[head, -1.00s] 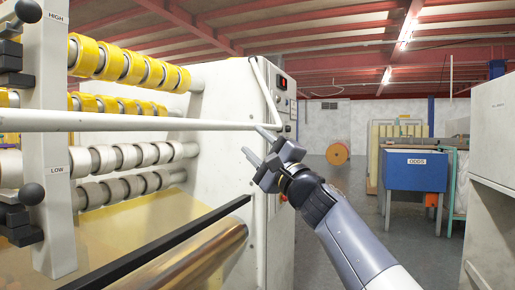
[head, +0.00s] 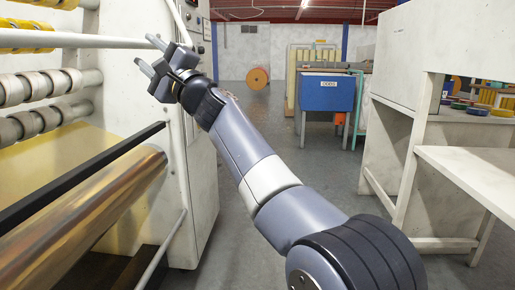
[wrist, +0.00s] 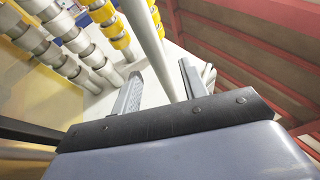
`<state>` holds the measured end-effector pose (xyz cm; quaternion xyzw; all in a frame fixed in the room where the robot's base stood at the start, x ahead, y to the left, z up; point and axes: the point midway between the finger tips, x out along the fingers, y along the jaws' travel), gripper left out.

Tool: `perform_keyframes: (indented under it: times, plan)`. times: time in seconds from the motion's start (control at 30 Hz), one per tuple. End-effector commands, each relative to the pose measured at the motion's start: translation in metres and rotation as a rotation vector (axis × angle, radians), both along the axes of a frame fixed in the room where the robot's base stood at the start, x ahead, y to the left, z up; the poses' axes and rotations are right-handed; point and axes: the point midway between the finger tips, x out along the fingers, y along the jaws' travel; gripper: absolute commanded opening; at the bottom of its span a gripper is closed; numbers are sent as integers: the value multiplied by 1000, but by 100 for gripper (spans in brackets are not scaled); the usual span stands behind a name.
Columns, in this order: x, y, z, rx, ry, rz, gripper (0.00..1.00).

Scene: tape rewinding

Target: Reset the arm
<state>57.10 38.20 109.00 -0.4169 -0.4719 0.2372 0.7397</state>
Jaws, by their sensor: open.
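My gripper (head: 146,54) is open, with its two fingers pointing up and left toward the rewinding machine (head: 198,140). The arm stretches from the lower right of the head view to the machine's near end. The machine's white horizontal bar (head: 70,41) runs close to the fingertips. In the wrist view the bar (wrist: 148,40) shows between the fingers (wrist: 158,88). I cannot tell whether it touches them. Nothing appears gripped. Rows of white and grey rolls (head: 38,88) and yellow tape rolls (head: 25,38) sit on the machine's shafts.
A dark rail (head: 85,175) and a shiny gold roller (head: 90,220) lie below my gripper. A white table (head: 470,165) stands at right. A blue bin (head: 326,93) and an orange reel (head: 258,78) stand farther back. Grey floor (head: 265,125) is clear between.

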Motion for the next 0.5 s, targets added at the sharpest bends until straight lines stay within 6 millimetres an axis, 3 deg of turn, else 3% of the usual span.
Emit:
perform_keyframes:
  times: [0.2, 0.5]
  plan:
    - [14, 24, 20, -1, 0, 1, 41]
    - [28, 47, 34, 0, 1, 1, 41]
